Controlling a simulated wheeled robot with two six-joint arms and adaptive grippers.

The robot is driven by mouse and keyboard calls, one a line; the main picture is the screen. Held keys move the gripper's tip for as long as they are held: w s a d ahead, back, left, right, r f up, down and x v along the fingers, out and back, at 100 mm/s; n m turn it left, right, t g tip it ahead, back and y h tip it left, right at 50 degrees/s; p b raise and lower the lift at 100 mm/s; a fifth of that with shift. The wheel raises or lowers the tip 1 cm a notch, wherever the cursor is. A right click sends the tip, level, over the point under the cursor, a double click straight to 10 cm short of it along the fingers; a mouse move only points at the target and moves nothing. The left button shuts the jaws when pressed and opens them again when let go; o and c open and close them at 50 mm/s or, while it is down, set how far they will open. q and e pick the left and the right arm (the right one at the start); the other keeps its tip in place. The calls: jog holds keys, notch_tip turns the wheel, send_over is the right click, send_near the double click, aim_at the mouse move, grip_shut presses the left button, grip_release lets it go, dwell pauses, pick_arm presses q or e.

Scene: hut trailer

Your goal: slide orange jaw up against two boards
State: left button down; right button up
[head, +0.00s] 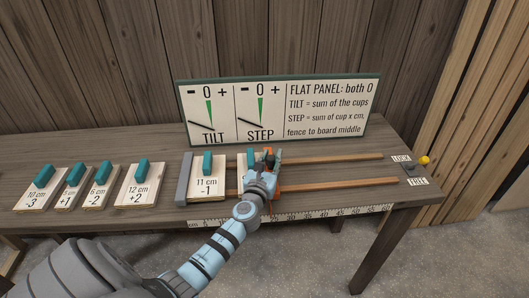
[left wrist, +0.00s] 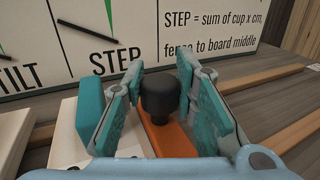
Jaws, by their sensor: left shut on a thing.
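The orange jaw (head: 276,208) lies across the two wooden rails, mostly hidden under my left arm. Its black knob (left wrist: 159,98) stands up between the fingers of my left gripper (head: 266,158), which is shut on it. The orange body (left wrist: 172,138) shows below the knob in the left wrist view. Left of the jaw, the 11 cm board (head: 207,188), marked -1, lies beside the grey fence (head: 184,180). A second board with a teal handle (left wrist: 90,112) lies between that board and the jaw, its label hidden. I cannot tell whether jaw and board touch. My right gripper is out of view.
Several loose boards (head: 137,193) lie left of the fence. The rails (head: 340,185) are bare to the right. A yellow-knobbed lever (head: 424,160) sits at the right end by LOCK and FREE labels. A sign panel (head: 280,109) stands behind.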

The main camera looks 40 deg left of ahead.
pick_arm(q)
jog(key=shift+s+a, duration=0.15)
jog(key=c, duration=1.3)
grip_release()
jog(key=shift+s, duration=0.1)
jog(key=v, duration=1.2)
jog(key=shift+r, duration=0.1)
